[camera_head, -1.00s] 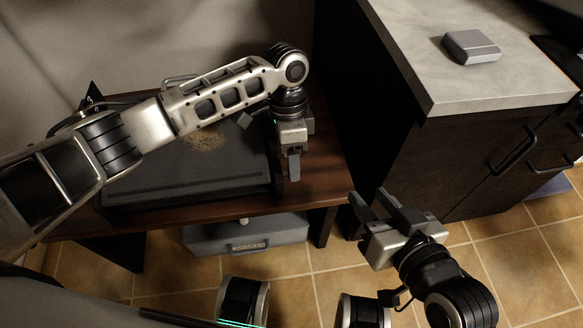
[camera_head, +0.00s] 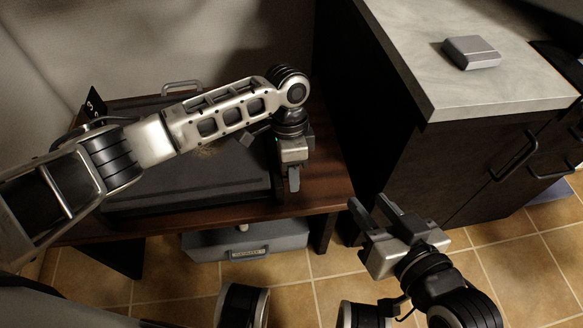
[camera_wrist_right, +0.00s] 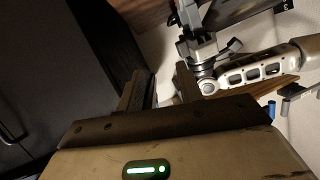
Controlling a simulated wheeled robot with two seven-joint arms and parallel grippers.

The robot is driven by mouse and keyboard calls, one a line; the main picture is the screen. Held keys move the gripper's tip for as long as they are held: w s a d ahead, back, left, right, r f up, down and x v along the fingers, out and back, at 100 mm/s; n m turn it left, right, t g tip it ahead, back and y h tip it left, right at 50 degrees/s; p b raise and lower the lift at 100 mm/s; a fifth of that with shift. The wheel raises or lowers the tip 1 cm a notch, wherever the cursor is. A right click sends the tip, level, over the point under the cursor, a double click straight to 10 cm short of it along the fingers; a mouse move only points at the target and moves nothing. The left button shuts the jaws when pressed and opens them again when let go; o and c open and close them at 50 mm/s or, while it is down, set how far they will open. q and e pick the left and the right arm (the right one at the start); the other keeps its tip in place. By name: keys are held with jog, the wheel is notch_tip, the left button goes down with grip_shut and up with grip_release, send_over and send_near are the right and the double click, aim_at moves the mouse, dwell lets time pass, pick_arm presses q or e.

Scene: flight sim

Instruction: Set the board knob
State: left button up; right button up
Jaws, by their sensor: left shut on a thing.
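The dark board (camera_head: 185,185) lies on the brown wooden table (camera_head: 325,190) at the left of the head view. My left arm crosses over it and covers much of its surface. My left gripper (camera_head: 293,178) points down at the board's right edge and is shut. The board knob is hidden, so what sits between the jaws does not show clearly. My right gripper (camera_head: 370,207) is open and empty in front of the table, over the floor. Its two spread fingers also show in the right wrist view (camera_wrist_right: 160,85).
A dark cabinet (camera_head: 400,150) with a pale top stands right of the table, close to both grippers. A small grey box (camera_head: 470,52) lies on that top. A grey case (camera_head: 225,243) sits under the table. Tiled floor (camera_head: 500,260) is clear in front.

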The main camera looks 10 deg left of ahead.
pick_arm(q)
jog(key=shift+r+p, duration=0.3)
jog(key=shift+p, duration=0.2)
jog(key=t+p, duration=0.1)
jog(key=p, duration=0.2)
jog(key=t+y+p, duration=0.1)
jog(key=p, duration=0.2)
jog(key=shift+s+d+r+t, duration=0.1)
jog(key=shift+s+r+t, duration=0.1)
jog(key=shift+s+t, duration=0.1)
jog(key=t+p, duration=0.1)
jog(key=p, duration=0.1)
jog(key=t+y+p, duration=0.1)
jog(key=t+p, duration=0.1)
jog(key=shift+s+d+f, duration=0.1)
jog(key=shift+s+f, duration=0.05)
jog(key=shift+f, duration=0.15)
jog(key=shift+f+t+p, duration=0.15)
jog(key=shift+t+p, duration=0.35)
pick_arm(e)
jog(key=s+d+r+m+h, duration=0.1)
jog(key=d+r+h, duration=0.1)
jog(key=d+r, duration=0.2)
jog(key=shift+s+d+r+g+h, duration=0.2)
jog(key=shift+d+r+g+h, duration=0.15)
jog(key=shift+r, duration=0.9)
jog(key=shift+a, duration=0.1)
pick_arm(q)
jog(key=o, duration=1)
